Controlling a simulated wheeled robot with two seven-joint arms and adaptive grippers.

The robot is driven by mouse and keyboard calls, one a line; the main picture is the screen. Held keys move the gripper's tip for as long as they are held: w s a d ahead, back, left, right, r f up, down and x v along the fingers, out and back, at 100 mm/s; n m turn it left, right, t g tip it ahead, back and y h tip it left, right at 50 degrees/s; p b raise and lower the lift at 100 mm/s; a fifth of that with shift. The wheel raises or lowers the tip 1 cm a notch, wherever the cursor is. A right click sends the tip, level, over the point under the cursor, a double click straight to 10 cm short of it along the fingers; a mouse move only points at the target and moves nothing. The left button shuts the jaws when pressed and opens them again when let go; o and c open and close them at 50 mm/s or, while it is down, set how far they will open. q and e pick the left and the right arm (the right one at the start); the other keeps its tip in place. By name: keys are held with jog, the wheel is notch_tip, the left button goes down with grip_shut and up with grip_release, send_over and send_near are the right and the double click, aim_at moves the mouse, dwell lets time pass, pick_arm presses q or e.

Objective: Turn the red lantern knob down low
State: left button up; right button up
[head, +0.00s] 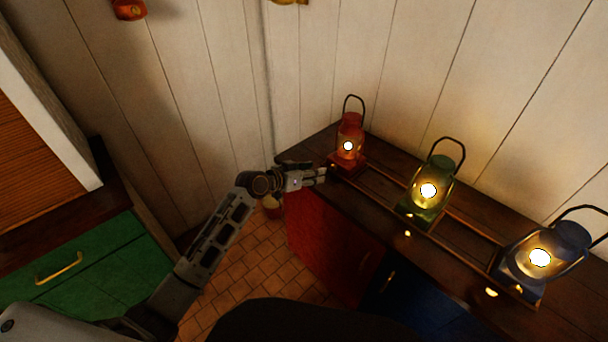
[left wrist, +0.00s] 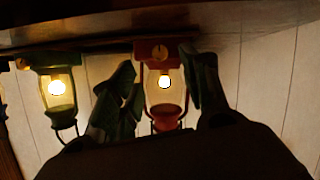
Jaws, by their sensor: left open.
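The red lantern (head: 350,127) stands lit on the dark wooden counter, at the left end of a row of lanterns. It also shows in the left wrist view (left wrist: 165,103), upside down, with a small round red knob (left wrist: 160,52) on its base. My left gripper (head: 324,175) is at the counter's left end, just in front of the lantern's base. In the left wrist view its two open fingers (left wrist: 160,62) lie on either side of the lantern, with the knob between them in the picture. I see no contact with the knob. My right gripper is out of view.
A lit green lantern (head: 430,185) and a lit blue lantern (head: 545,250) stand farther right on the counter (head: 376,171). Red and blue cabinet fronts are below. A green drawer unit (head: 95,275) is at left. A plank wall is behind the lanterns. Tiled floor lies between.

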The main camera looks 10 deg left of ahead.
pick_arm(q)
jog(key=shift+v, duration=1.8)
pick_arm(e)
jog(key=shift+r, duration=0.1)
